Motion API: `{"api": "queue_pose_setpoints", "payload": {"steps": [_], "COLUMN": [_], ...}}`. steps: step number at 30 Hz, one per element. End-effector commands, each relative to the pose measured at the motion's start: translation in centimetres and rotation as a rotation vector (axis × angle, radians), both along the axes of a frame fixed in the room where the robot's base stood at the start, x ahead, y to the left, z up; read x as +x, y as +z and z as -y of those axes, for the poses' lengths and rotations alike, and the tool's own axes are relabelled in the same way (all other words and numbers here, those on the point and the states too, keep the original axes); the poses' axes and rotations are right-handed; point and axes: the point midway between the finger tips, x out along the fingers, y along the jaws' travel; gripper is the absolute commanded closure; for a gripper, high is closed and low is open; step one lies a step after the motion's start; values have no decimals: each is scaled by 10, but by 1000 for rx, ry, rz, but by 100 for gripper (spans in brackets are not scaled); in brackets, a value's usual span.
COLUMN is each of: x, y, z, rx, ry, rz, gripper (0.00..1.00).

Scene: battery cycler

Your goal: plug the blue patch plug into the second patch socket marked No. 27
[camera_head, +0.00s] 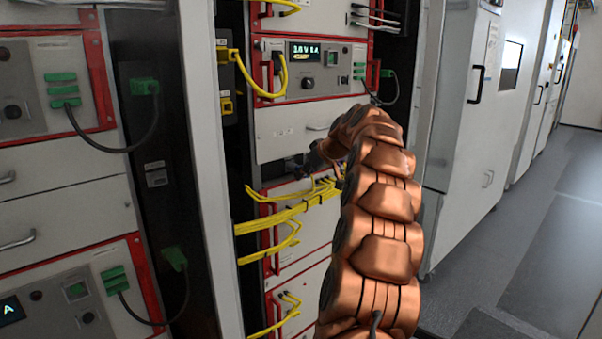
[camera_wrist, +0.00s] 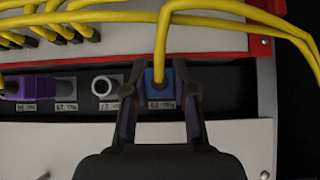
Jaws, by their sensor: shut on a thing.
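The blue patch plug (camera_wrist: 167,77) is in the wrist view, with a yellow cable rising from it. My gripper (camera_wrist: 160,92) is shut on it, one finger at each side. The plug is in front of the dark patch strip (camera_wrist: 230,92), above a small label at the strip's right part. I cannot tell whether it is seated in a socket. Left of it is a round pale socket (camera_wrist: 105,86) with its own label. The label numbers are too small to read surely. In the head view my arm hides the plug and most of my gripper.
Several yellow cables (camera_wrist: 120,15) with black plugs hang above. A pale panel (camera_wrist: 50,145) lies below the strip. In the head view, open floor (camera_head: 530,220) is at the right.

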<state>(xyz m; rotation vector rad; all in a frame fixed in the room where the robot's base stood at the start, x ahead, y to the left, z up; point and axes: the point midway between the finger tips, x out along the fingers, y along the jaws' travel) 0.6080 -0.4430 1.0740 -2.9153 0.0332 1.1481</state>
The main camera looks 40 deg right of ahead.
Motion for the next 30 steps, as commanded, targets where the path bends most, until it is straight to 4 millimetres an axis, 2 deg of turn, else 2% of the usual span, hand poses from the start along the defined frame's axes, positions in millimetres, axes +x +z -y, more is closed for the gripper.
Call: {"api": "queue_pose_setpoints", "payload": {"steps": [30], "x": [-32], "y": [-1], "z": [-1], "rx": [0], "ry": [0], "rz": [1], "gripper": [93]}}
